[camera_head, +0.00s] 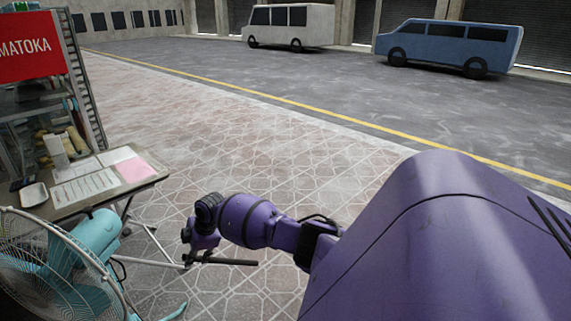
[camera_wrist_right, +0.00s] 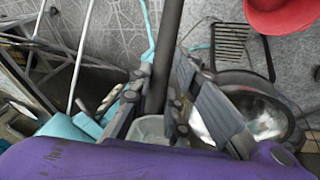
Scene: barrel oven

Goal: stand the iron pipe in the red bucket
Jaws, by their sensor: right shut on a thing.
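The iron pipe (camera_head: 235,261) is a dark, slim rod. In the head view it sticks out to the right from my right gripper (camera_head: 192,252), almost level, above the paving. In the right wrist view the gripper (camera_wrist_right: 160,98) is shut around the pipe (camera_wrist_right: 168,40), which runs up past the top edge. A red, round-edged thing (camera_wrist_right: 285,14) is cut off at the upper right of that view, apart from the pipe; I cannot tell whether it is the red bucket. No red bucket shows in the head view. My left gripper is not in view.
A table with papers (camera_head: 85,188) and a teal fan (camera_head: 88,242) stand at the left. The wrist view shows a round metal basin (camera_wrist_right: 295,125) and a slatted dark piece (camera_wrist_right: 232,38) right of the gripper. Open paving (camera_head: 250,150) lies beyond my arm.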

